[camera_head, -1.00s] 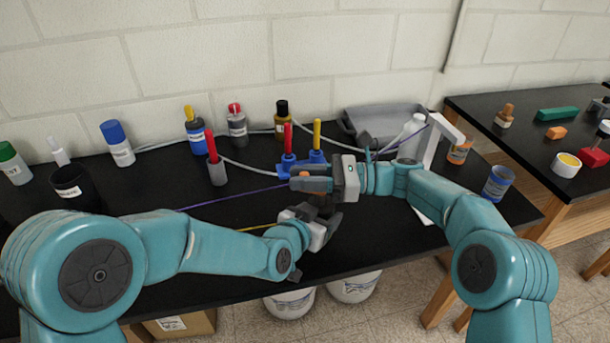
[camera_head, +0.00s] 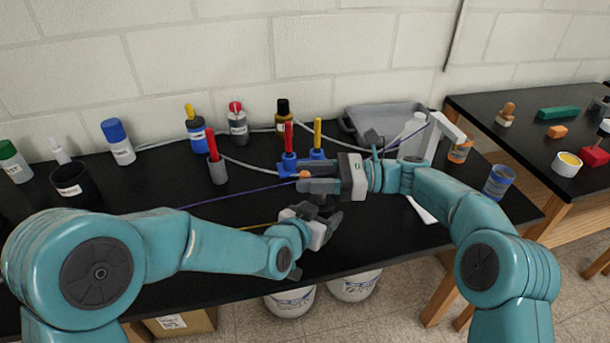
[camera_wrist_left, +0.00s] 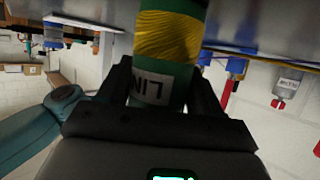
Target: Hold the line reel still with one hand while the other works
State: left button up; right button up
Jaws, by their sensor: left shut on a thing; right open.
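The line reel (camera_wrist_left: 167,38) shows in the left wrist view, green with yellow line wound on it and a white label reading "LIN". My left gripper (camera_wrist_left: 160,92) is shut around it, a finger on each side. In the head view my left gripper (camera_head: 322,217) is low over the bench's middle, and the reel is mostly hidden there. My right gripper (camera_head: 318,184) is open just above and behind it. A small orange thing (camera_head: 305,174) shows at the right gripper's tips; I cannot tell if they touch. A purple line (camera_head: 235,195) runs left from there; a yellow line (camera_head: 256,226) leads left from my left gripper.
A blue stand (camera_head: 287,165) with red and yellow handles is close behind my right gripper. Bottles and a black cup (camera_head: 72,182) stand along the back left. A grey tray (camera_head: 365,113) and a white bottle (camera_head: 412,138) stand at back right. The bench's (camera_head: 140,185) left middle is clear.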

jog(key=d, duration=1)
jog(key=shift+w+d, duration=0.35)
jog(key=shift+w, duration=0.1)
pick_arm(q)
jog(key=o, duration=1.2)
jog(key=v, duration=1.2)
jog(key=shift+s+f, duration=0.1)
pick_arm(e)
jog(key=shift+s, duration=0.15)
